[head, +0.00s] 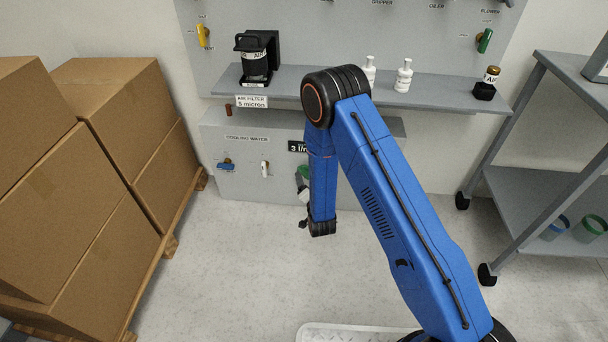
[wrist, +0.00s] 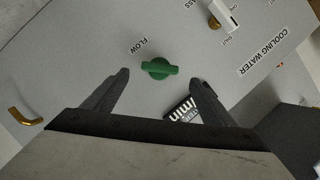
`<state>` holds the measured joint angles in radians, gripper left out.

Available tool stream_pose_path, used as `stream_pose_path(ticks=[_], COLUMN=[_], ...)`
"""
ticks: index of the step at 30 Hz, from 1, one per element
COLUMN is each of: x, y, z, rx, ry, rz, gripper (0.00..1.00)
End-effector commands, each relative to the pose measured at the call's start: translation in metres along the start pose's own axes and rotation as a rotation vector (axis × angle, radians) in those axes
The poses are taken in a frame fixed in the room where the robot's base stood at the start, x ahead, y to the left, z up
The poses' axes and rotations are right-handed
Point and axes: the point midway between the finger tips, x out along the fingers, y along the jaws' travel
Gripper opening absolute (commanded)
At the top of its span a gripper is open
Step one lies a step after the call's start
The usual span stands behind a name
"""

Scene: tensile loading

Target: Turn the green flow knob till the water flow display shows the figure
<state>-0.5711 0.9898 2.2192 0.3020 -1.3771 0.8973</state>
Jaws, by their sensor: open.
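The green flow knob (wrist: 159,68) is on the grey panel beside the word FLOW in the wrist view. In the head view it is a small green patch (head: 303,171), partly hidden by my arm. My gripper (wrist: 160,78) is open, its two dark fingertips on either side of the knob and apart from it in the picture; whether they reach its depth I cannot tell. The water flow display (head: 297,147) shows "3 l/" in the head view, its right part hidden by my arm. In the wrist view the display (wrist: 181,110) is partly covered by a finger, with "min" legible.
The cooling water panel (head: 230,183) also carries a blue-handled valve (head: 226,166) and a white lever (head: 265,169). A shelf (head: 330,88) with bottles juts out above it. Stacked boxes (head: 85,215) stand left, a grey wheeled cart (head: 535,190) right. The floor between is clear.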

Motion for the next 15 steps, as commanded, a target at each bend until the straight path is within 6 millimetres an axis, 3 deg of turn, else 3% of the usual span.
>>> stream_pose_path(ticks=[9,15], x=[0.056,0.079], y=[0.000,0.001], z=[0.000,0.000], rx=[0.000,0.001], ry=[0.001,0.001], rz=[-0.001,0.001], gripper=[0.78,0.78])
